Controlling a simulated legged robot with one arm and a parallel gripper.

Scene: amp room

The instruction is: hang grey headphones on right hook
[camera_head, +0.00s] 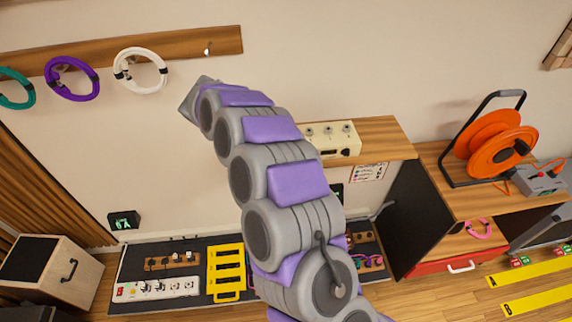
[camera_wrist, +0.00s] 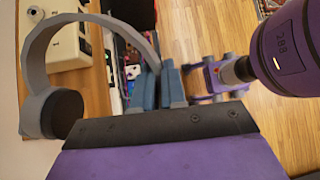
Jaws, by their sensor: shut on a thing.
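The grey headphones (camera_wrist: 40,52) show in the wrist view as a curved grey band, with a dark ear cup (camera_wrist: 62,112) at lower left. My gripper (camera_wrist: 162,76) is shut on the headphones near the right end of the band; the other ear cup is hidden. In the head view, the bare right hook (camera_head: 208,48) is a small peg near the right end of the wooden rail (camera_head: 190,44). My arm reaches up below and near this hook.
White (camera_head: 140,70), purple (camera_head: 72,78) and teal (camera_head: 14,88) cable coils hang left of the bare hook. A wooden shelf (camera_head: 380,138) with a cream amp box (camera_head: 335,140) is right of my arm. An orange cable reel (camera_head: 497,142) stands farther right. The wall around the hook is clear.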

